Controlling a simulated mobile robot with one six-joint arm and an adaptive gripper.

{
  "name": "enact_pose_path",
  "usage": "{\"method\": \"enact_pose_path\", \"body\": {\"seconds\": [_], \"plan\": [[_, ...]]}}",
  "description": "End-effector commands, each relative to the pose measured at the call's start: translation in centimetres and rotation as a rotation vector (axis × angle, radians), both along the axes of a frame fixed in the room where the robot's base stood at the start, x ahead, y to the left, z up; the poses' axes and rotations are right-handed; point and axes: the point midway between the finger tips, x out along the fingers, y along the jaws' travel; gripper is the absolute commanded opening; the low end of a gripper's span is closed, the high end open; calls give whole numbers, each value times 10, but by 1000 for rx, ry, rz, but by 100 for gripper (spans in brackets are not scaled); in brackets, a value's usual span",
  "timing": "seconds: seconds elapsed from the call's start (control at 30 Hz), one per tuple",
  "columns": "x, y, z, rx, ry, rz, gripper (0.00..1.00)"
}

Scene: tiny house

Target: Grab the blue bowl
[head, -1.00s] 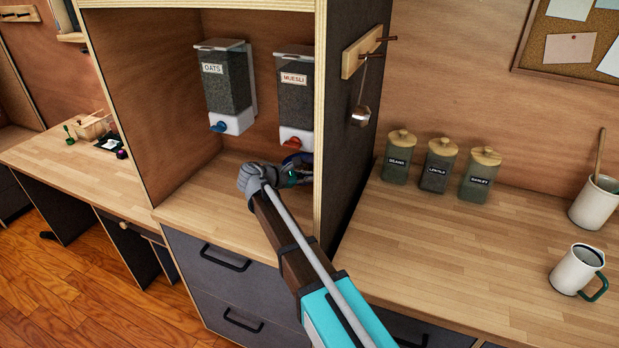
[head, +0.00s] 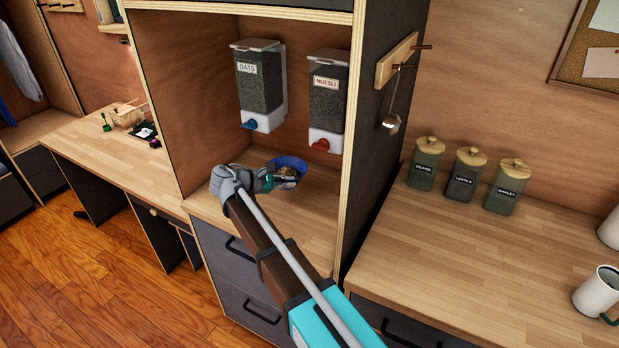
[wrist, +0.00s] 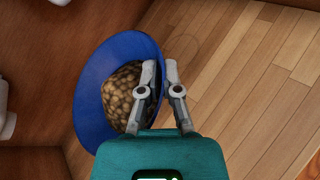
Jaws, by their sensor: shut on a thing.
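The blue bowl (head: 290,166) is in the open cupboard niche, below and between the two dispensers, with brown food in it. It also shows in the wrist view (wrist: 88,98), with a heap of brown round pieces (wrist: 124,92) inside. In the wrist view, the fingers (wrist: 160,72) pinch the right edge of the rim, one finger inside the bowl and one outside. In the head view my wrist hides part of the niche floor.
The oats dispenser (head: 260,85) with a blue knob and the muesli dispenser (head: 328,100) with a red knob hang above the bowl. The niche's right side panel (head: 372,130) stands close by. Several green canisters (head: 465,175) and a mug (head: 598,290) stand on the right counter.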

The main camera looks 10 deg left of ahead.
Motion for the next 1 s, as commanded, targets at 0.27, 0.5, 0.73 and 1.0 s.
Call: {"method": "enact_pose_path", "body": {"seconds": [0.27, 0.5, 0.73, 1.0], "plan": [[-19, 34, 0, 0, -1, 1, 0], [-25, 43, 0, 0, -1, -1, 0], [-26, 43, 0, 0, -1, -1, 0], [-25, 43, 0, 0, -1, -1, 0]]}}
